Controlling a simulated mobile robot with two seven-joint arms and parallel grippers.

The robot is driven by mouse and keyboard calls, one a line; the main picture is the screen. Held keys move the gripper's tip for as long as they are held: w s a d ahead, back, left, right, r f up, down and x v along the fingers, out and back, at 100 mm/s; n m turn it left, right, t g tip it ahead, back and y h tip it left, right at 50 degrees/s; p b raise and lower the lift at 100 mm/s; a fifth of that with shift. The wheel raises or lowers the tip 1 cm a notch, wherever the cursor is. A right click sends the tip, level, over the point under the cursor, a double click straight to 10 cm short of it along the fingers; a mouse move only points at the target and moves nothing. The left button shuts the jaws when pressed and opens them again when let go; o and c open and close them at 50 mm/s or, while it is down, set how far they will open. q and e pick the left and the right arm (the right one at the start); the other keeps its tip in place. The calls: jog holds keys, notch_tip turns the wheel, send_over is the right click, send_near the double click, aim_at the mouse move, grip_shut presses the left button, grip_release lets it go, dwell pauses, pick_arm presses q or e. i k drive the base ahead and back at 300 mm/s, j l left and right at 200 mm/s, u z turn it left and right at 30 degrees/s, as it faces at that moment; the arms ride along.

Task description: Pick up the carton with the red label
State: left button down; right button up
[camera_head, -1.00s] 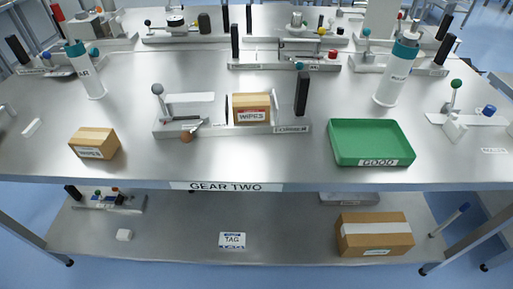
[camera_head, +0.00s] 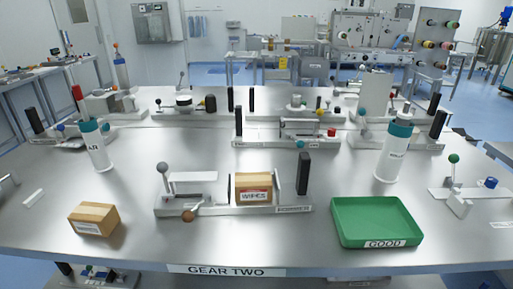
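A small brown carton with a red-edged label reading "WIPES" (camera_head: 253,188) sits in a metal fixture (camera_head: 235,210) near the middle of the table. A black post stands at its right. A second brown carton (camera_head: 94,219) with a pale label lies at the front left of the table; its label text is too small to read now. Neither of my grippers shows in the head view.
A green tray (camera_head: 377,241) labelled "GOOD" lies at the front right. White bottles with teal caps stand at the left (camera_head: 96,148) and right (camera_head: 393,152). More fixtures line the back. The table between the left carton and the fixture is clear.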

aim_at(249, 187)
jog(key=j+z, duration=0.2)
jog(key=z, duration=0.15)
jog(key=j+z, duration=0.15)
jog(key=z, duration=0.2)
jog(key=j+z, duration=0.35)
jog(key=i+l, duration=0.05)
jog(key=l, duration=0.05)
